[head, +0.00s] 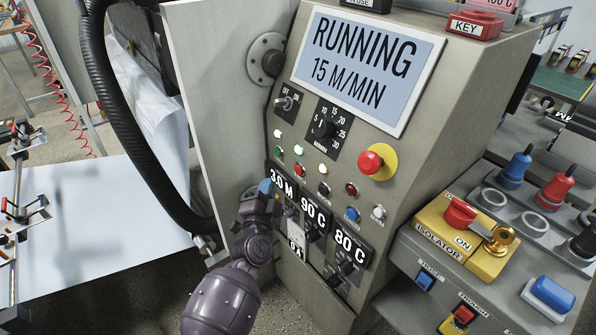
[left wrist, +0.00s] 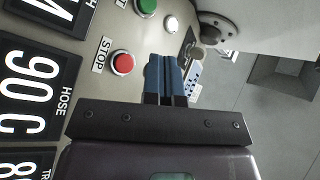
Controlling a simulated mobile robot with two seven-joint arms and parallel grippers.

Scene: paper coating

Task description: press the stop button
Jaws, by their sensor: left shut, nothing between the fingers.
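The stop button is a red round button (left wrist: 121,63) in a silver ring, labelled STOP, in the left wrist view. In the head view it appears to be the small red button (head: 299,170) right of a green one on the sloped grey panel. My left gripper (head: 266,187) is shut and empty, its blue fingertips close to the panel, below and left of that button. In the left wrist view the fingertips (left wrist: 165,75) are just right of the button, apart from it in the picture. The depth gap cannot be told. The display (head: 365,66) reads RUNNING, 15 M/MIN. My right gripper is not in view.
A red mushroom button on a yellow base (head: 378,162), a knob (head: 325,128) and a toggle switch (head: 288,102) sit on the same panel. Temperature displays (head: 314,214) are close to my left gripper. A black hose (head: 140,130) hangs at left. A yellow isolator box (head: 468,238) stands right.

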